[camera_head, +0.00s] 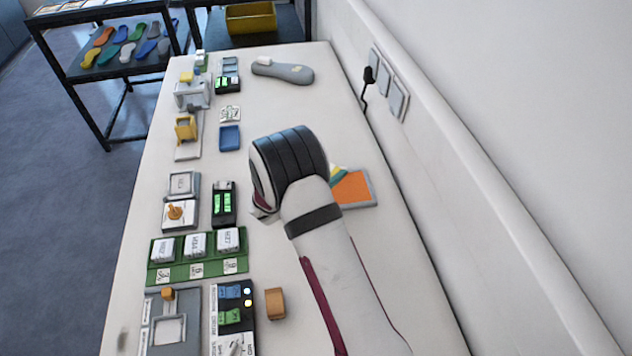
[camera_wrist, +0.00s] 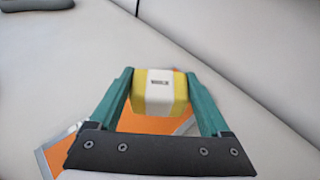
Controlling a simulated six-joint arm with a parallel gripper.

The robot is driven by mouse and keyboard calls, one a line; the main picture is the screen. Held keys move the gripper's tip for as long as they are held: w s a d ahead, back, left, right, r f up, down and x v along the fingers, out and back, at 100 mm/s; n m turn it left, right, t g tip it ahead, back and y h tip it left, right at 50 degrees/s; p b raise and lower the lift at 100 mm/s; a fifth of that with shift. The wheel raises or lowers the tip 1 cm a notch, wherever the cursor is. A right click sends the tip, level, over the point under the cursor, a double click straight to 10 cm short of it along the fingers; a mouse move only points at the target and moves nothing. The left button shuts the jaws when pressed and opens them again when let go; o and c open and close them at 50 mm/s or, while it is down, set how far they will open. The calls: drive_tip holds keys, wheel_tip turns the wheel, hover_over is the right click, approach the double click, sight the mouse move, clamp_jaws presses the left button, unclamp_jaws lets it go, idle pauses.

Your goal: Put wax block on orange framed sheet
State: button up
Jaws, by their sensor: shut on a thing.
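The wax block (camera_wrist: 159,92) is yellow with a white label band and dark lettering. In the wrist view my gripper (camera_wrist: 160,93) is shut on it, one green finger at each side. The orange framed sheet (camera_wrist: 142,124) has a grey frame and shows below and behind the block in that view. In the head view the sheet (camera_head: 352,188) lies on the table right of my wrist, partly hidden by my arm. A bit of yellow and green shows at its upper left edge. I cannot tell whether the block touches the sheet.
A wooden block (camera_head: 275,304) stands left of my arm. A green tray with white blocks (camera_head: 197,256) and several small devices line the table's left side. A grey insole (camera_head: 283,71) lies at the far end. The wall (camera_head: 470,130) runs along the right.

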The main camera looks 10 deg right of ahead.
drive_tip(key=shift+w+a+f, duration=0.35)
drive_tip(key=shift+a+f, duration=0.1)
drive_tip(key=shift+a, duration=0.15)
drive_tip(key=shift+w+a+f, duration=0.35)
drive_tip(key=shift+a+f, duration=0.1)
drive_tip(key=shift+a, duration=0.1)
drive_tip(key=shift+f, duration=1.95)
drive_tip(key=o, duration=1.3)
drive_tip(key=shift+f, duration=0.15)
drive_tip(key=shift+c, duration=0.2)
